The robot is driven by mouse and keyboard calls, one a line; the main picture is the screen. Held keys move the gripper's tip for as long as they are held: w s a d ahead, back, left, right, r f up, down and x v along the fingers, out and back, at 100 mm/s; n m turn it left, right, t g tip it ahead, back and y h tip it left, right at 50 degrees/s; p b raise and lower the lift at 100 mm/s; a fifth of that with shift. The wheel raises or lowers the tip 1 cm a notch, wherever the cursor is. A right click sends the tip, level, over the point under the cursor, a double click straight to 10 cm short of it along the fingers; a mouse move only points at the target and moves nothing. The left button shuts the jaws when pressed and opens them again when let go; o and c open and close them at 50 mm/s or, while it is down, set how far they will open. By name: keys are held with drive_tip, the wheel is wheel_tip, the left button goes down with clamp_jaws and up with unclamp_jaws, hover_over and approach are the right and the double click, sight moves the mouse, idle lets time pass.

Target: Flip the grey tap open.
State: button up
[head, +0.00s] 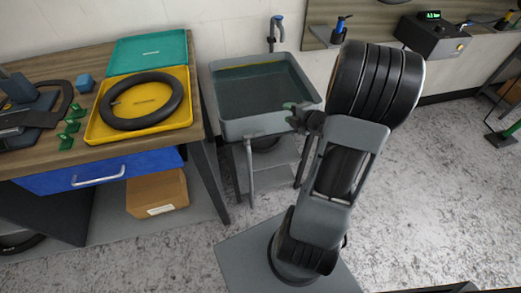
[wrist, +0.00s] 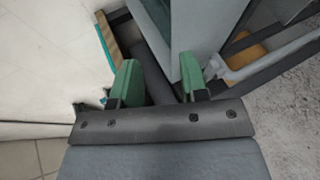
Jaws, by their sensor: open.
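A slim grey tap (head: 272,42) with a blue top stands upright against the wall behind the grey water basin (head: 250,126). Whether its lever is open or shut is too small to tell. My gripper (head: 292,107) is at the basin's right front in the head view, apart from the tap and nearer to me. In the wrist view, its two green fingers (wrist: 156,84) are spread with nothing held between them. Grey surfaces, probably the basin and its stand (wrist: 198,28), lie beyond the fingers. I cannot make out the tap in the wrist view.
A workbench (head: 45,68) at left bears a yellow tray (head: 98,128) with a black ring (head: 141,101). A cardboard box (head: 157,193) sits beneath.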

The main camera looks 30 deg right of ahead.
sight(261, 133)
drive_tip(key=s+a+f+n+t+y+b, duration=0.2)
drive_tip(key=s+f+n+y+b, duration=0.4)
drive_tip(key=f, duration=0.4)
drive_tip(key=shift+m+y, duration=0.3)
drive_tip(key=shift+y, duration=0.4)
drive_tip(key=x, duration=0.8)
drive_tip(key=a+x, duration=0.1)
drive_tip(key=x, duration=0.3)
drive_tip(key=shift+s, duration=0.2)
drive_tip(key=shift+c, duration=0.4)
clamp_jaws()
